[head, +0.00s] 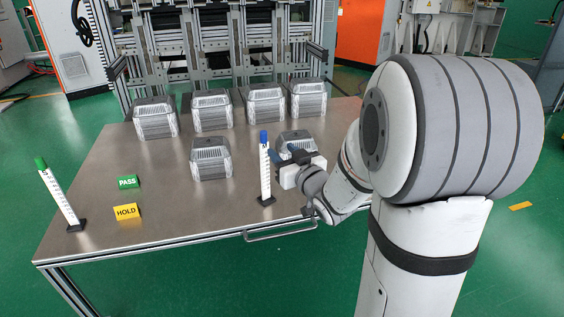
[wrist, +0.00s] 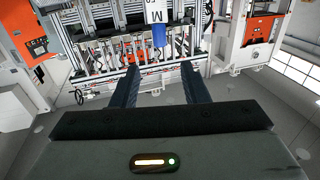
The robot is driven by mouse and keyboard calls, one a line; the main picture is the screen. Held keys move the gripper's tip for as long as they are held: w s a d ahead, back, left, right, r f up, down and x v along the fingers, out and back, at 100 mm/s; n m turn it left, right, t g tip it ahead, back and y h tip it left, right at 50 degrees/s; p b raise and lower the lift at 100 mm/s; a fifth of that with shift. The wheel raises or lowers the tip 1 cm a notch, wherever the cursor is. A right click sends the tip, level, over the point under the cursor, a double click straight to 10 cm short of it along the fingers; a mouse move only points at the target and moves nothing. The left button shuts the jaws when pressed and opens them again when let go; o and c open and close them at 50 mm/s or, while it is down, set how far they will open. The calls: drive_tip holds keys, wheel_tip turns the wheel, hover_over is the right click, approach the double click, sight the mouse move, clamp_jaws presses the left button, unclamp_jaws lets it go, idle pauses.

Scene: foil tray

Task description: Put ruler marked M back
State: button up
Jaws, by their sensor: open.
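A white ruler with a blue end (head: 265,172) stands upright in a small dark base at the front of the table. A white ruler end marked M with a blue cap (wrist: 157,17) shows at the top of the wrist view, beyond my fingertips and in line with the gap between them. My gripper (head: 276,154) is open at the ruler's right, near its upper part. In the wrist view both fingers (wrist: 160,70) are apart with nothing between them. Whether the fingers touch the ruler cannot be told. A second ruler with a green end (head: 58,194) stands in a dark base at the left.
Several foil trays (head: 212,110) stand along the back of the steel table (head: 120,170). One more foil tray (head: 210,160) is left of the blue-ended ruler, and another (head: 296,139) is behind my gripper. A green PASS sign (head: 127,182) and yellow HOLD sign (head: 126,211) stand left.

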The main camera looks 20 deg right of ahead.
drive_tip(key=s+d+f+m+g+h, duration=0.25)
drive_tip(key=s+f+g+h, duration=0.25)
drive_tip(key=s+f+g, duration=0.3)
drive_tip(key=s+a+g, duration=0.2)
drive_tip(key=s+g, duration=0.2)
drive_tip(key=s, duration=0.5)
drive_tip(key=s+a+g+y, duration=0.1)
drive_tip(key=s+a+g, duration=0.2)
drive_tip(key=s, duration=0.6)
drive_tip(key=shift+a+f+g, duration=0.25)
drive_tip(key=shift+f+g, duration=0.2)
drive_tip(key=shift+g, duration=0.25)
